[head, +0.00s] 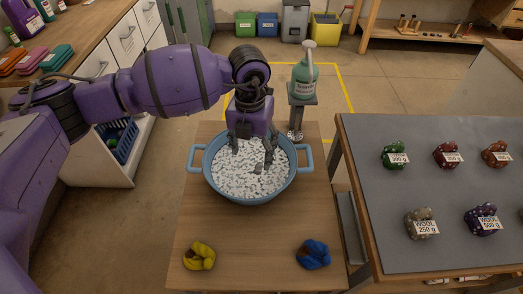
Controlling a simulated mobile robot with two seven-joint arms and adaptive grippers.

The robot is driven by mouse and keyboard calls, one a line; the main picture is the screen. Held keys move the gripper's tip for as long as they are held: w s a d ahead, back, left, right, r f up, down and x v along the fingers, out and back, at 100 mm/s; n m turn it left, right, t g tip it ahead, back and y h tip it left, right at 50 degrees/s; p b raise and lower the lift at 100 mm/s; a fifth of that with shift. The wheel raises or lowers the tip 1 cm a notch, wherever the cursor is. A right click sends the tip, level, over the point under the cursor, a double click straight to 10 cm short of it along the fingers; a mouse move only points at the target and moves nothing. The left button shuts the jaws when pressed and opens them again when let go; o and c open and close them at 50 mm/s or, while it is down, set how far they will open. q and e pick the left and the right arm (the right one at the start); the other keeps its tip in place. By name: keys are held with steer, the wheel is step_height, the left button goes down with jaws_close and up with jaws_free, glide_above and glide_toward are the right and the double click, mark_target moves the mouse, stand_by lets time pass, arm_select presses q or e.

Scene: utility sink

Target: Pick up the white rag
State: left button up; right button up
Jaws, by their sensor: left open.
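I cannot make out a white rag as a separate thing in the head view. A blue two-handled basin (208,180) stands on the wooden table (240,255), full of white speckled foam (238,178). My left gripper (251,158) points down over the back middle of the basin. Its fingers are spread, with their tips at or just in the foam, and I see nothing held between them. Anything under the foam is hidden. My right gripper is out of view.
A yellow cloth (199,256) and a blue cloth (313,254) lie near the table's front edge. A green pump bottle (304,78) stands on a small stand behind the table. A grey-topped bench (375,205) with several labelled wool bundles is at the right.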

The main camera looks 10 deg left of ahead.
mark_target(256, 170)
arm_select(q)
steer(key=shift+w+f, duration=0.15)
steer(key=shift+w, duration=0.2)
steer(key=shift+f, duration=0.25)
steer(key=shift+s+f, duration=0.3)
steer(key=shift+f, duration=0.1)
steer(key=shift+s+f, duration=0.25)
steer(key=shift+f, duration=0.35)
step_height(256, 170, down, 5)
steer(key=shift+w+d+r, duration=0.1)
steer(key=shift+w+r, duration=0.05)
steer(key=shift+r, duration=0.05)
steer(key=shift+c, duration=2.1)
steer(key=c, duration=0.8)
steer(key=shift+c, duration=0.4)
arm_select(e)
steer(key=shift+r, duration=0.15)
